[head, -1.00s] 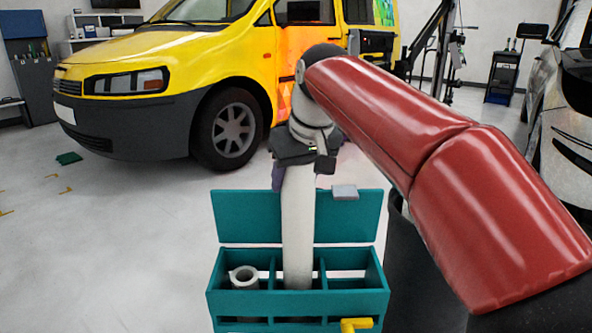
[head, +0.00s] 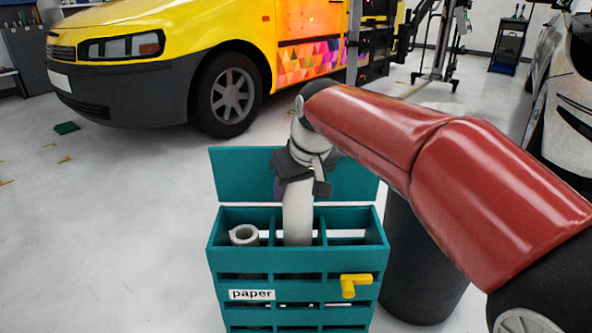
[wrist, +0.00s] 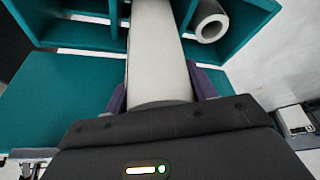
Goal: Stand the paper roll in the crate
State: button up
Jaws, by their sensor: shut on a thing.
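A white paper roll (head: 297,215) stands nearly upright, its lower end inside the middle compartment of the teal crate (head: 216,262). My gripper (head: 294,186) is shut on its upper part. In the wrist view the paper roll (wrist: 158,50) lies between the two purple fingers of my gripper (wrist: 160,88). The crate's front carries a label reading "paper". The paper roll's bottom end is hidden inside the crate, so I cannot tell whether it touches the floor of the compartment.
A shorter hollow roll (head: 243,235) stands in the crate's left compartment; the right one looks empty. A yellow handle-like piece (head: 354,284) is on the crate's front. A dark bin (head: 418,270) stands close to its right. A yellow van (head: 160,60) is behind.

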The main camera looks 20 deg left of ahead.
jog(key=shift+f, duration=2.95)
jog(key=o, duration=1.5)
jog(key=shift+o, duration=0.2)
